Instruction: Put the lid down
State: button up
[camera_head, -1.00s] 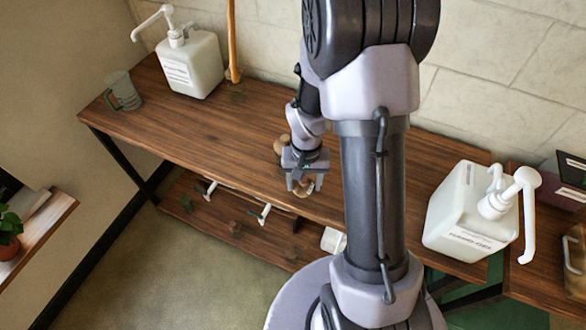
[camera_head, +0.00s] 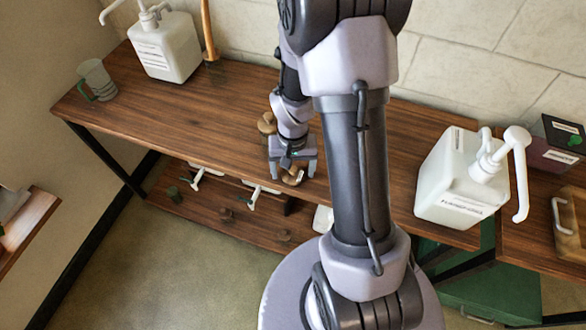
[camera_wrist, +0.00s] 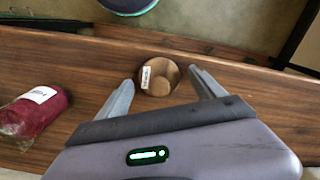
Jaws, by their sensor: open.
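A round wooden lid (camera_wrist: 158,77) with a raised round centre and a small white label lies near the front edge of the wooden table in the wrist view. The head view shows part of it (camera_head: 293,176), partly hidden by my gripper. My gripper (camera_wrist: 158,84) is open, with one finger on each side of the lid and a visible gap to it. In the head view my gripper (camera_head: 292,172) is low over the table's front edge. Another round wooden piece (camera_head: 267,122) stands behind it, partly hidden by my arm.
A red wrapped package (camera_wrist: 38,110) lies to the left in the wrist view. White pump buckets stand at the back left (camera_head: 165,48) and right (camera_head: 452,180). A glass mug (camera_head: 97,80) is at the far left. A lower shelf (camera_head: 222,212) holds pumps. The left tabletop is mostly clear.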

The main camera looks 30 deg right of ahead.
notch_tip(320, 180, up, 12)
jog(key=p, duration=0.5)
notch_tip(320, 180, up, 10)
jog(key=r+t, duration=0.1)
jog(key=t, duration=0.1)
send_over(293, 168)
jog(key=a, duration=0.5)
jog(key=s+a+r+n+t+y, duration=0.1)
jog(key=s+a+r+t+y, duration=0.1)
jog(key=s+a+r, duration=0.7)
jog(key=shift+s+a+r+t, duration=0.35)
jog(key=shift+s+r+t, duration=0.5)
jog(key=shift+s, duration=0.3)
